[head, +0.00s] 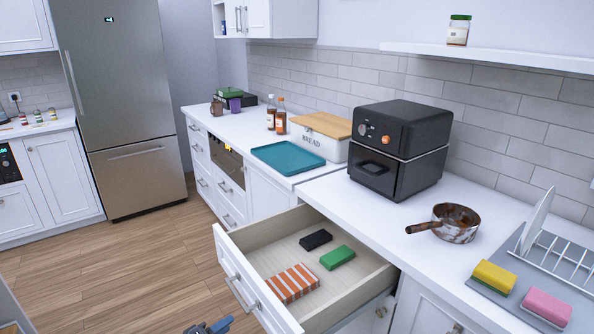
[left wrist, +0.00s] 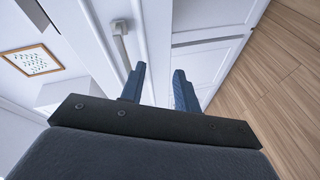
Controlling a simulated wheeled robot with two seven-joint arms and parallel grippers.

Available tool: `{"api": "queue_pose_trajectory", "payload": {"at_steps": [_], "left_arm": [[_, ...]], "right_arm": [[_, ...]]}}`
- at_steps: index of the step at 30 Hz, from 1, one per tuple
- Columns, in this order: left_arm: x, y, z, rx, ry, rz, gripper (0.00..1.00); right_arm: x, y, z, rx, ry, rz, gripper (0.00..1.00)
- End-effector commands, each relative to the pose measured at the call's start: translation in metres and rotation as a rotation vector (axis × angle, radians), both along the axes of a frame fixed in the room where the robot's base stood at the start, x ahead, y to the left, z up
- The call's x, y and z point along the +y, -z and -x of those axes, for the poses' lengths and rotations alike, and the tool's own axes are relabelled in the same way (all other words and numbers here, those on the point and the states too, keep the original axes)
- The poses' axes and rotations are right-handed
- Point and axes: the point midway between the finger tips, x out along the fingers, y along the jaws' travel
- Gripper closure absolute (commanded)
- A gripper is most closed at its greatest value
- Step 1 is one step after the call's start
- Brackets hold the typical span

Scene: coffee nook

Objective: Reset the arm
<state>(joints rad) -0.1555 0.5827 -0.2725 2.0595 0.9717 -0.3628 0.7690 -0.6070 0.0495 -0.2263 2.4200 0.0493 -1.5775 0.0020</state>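My left gripper (head: 209,327) shows at the bottom edge of the head view, low in front of the open drawer (head: 262,236). In the left wrist view my left gripper (left wrist: 158,88) has its two blue fingers apart with nothing between them. A drawer or door handle (left wrist: 121,42) is just beyond the left finger there; I see no grip on it. My right gripper is not in view. Most of my left arm is hidden below the head view.
The open drawer holds an orange striped cloth (head: 293,283), a green block (head: 337,258) and a dark block (head: 315,240). On the counter are a black air fryer (head: 398,150), a rusty pan (head: 455,224), a teal tray (head: 287,158) and a dish rack (head: 560,262). The wooden floor (head: 120,270) at left is clear.

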Motion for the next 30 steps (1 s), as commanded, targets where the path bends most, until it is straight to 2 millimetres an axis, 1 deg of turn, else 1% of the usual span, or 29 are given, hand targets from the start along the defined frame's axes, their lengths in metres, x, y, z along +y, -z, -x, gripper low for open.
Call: {"api": "queue_pose_trajectory", "payload": {"at_steps": [4,9,14,17,20,24,28,30], "left_arm": [[-0.006,0.02,0.014,-0.005,0.106,-0.258,0.68],[-0.004,0.037,0.033,-0.014,0.237,-0.572,0.68],[-0.001,0.045,0.052,-0.013,0.356,-0.86,0.68],[0.001,0.051,0.073,0.012,0.433,-1.032,0.68],[0.003,0.056,0.101,0.064,0.504,-1.186,0.68],[0.001,0.059,0.151,0.177,0.571,-1.321,0.68],[-0.006,0.058,0.192,0.278,0.572,-1.34,0.68],[-0.013,0.058,0.211,0.318,0.558,-1.324,0.68]], "right_arm": [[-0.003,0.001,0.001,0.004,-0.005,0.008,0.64],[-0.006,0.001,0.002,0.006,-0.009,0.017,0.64],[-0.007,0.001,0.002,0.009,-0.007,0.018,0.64],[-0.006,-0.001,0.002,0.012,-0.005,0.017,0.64],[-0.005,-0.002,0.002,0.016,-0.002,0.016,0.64],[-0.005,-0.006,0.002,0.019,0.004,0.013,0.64],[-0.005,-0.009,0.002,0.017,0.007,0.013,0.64],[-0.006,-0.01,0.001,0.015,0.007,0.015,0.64]]}}
